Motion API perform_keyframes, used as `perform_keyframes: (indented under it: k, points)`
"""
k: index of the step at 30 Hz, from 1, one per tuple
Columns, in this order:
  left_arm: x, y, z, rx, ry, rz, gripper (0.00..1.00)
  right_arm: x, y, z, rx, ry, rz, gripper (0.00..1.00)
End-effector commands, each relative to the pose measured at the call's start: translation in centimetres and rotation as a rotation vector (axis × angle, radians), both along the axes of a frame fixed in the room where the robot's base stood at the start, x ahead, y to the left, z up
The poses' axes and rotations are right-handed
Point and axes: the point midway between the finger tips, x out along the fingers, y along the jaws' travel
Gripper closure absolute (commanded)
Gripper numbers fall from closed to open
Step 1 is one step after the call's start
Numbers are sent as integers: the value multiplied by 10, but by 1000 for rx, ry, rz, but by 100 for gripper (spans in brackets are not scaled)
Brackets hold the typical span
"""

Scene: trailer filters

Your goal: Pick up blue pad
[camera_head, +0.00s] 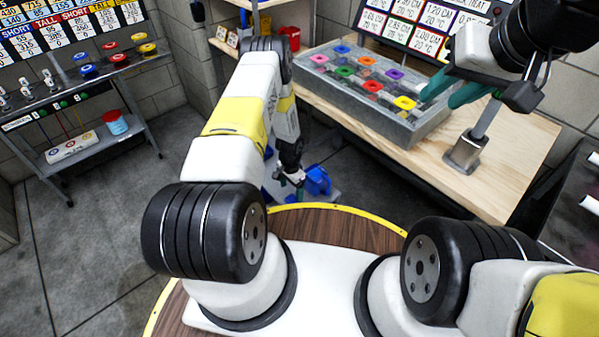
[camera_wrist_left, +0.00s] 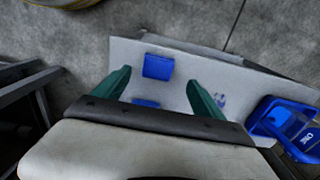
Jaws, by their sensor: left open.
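A square blue pad (camera_wrist_left: 158,67) lies on a light grey surface (camera_wrist_left: 210,68) in the left wrist view. My left gripper (camera_wrist_left: 159,76) is open, with its two green fingers to either side of the pad in the picture. I cannot tell how high the fingers are above it. A second blue piece (camera_wrist_left: 146,103) shows nearer the palm, partly hidden by the gripper. In the head view my left gripper (camera_head: 293,180) hangs low beyond my base, and the pad cannot be made out there. My right gripper (camera_head: 455,92) looks open and empty at the tray's right side.
A blue bin (camera_wrist_left: 290,122) stands right of the pad and also shows in the head view (camera_head: 317,180). A grey tray of several coloured pieces (camera_head: 428,124) sits on a wooden table (camera_head: 510,155). A metal shelf (camera_head: 90,120) stands left. Open floor (camera_head: 90,225) lies between.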

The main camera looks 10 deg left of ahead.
Motion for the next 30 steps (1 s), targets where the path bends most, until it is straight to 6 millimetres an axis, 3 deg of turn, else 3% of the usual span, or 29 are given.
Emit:
perform_keyframes:
  k: [10,20,30]
  points:
    - [-2,-4,-48,0,0,2,20,0,0,0,0,0,0,64]
    - [-2,-4,-54,-1,-1,1,20,0,0,0,0,0,0,64]
    - [-2,-4,-54,-1,-1,1,87,0,0,0,0,0,0,64]
